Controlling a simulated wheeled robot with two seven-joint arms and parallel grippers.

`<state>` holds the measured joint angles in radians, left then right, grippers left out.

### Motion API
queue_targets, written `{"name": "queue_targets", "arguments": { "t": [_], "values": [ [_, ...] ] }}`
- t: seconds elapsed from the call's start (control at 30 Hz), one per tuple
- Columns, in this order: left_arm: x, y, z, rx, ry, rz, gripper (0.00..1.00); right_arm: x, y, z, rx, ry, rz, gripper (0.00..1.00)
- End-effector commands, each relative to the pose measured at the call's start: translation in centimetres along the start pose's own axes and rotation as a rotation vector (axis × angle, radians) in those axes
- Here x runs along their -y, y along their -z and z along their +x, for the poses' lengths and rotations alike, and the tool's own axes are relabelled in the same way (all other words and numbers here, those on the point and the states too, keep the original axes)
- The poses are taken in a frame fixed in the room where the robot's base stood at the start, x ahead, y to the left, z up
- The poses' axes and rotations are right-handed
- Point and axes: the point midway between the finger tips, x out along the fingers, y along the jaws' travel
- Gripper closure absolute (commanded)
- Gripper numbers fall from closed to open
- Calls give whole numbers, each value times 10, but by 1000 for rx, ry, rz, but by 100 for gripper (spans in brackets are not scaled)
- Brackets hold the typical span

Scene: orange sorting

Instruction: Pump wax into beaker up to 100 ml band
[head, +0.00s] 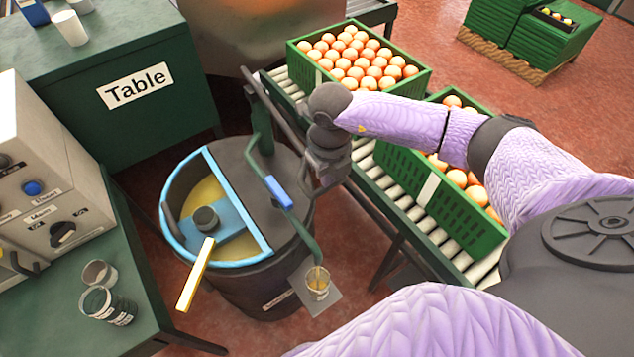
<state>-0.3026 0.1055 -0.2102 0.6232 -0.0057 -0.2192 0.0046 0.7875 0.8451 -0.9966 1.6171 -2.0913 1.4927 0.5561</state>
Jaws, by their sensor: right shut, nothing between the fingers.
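The wax drum (262,268) stands in the middle with a light-blue rim, and yellowish wax (208,192) shows in its open half. A green pump pipe with a blue grip (278,192) rises over the dark lid. Its spout (306,243) points down to a small beaker (318,286) on a grey plate at the drum's front right. The beaker holds some yellow-orange liquid; its bands are too small to read. My right gripper (322,190) is shut and empty, just right of the blue grip, apparently apart from it. My left gripper is not in view.
Two green crates of oranges (300,62) stand on the roller conveyor (447,240) at right. A yellow-handled tool (195,274) juts over the drum's front left. A table (135,87) is behind.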

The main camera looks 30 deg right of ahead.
Motion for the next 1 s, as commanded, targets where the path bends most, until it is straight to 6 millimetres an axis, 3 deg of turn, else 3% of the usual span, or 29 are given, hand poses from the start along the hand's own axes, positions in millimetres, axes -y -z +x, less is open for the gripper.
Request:
{"name": "queue_targets", "arguments": {
  "t": [0.17,0.67,1.0],
  "values": [
    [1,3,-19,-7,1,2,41,0,0,-22,1,0,0,100],
    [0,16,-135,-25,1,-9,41,0,0,-162,2,1,1,100],
    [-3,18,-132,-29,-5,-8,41,0,0,-159,-1,0,0,100]
  ]
}}
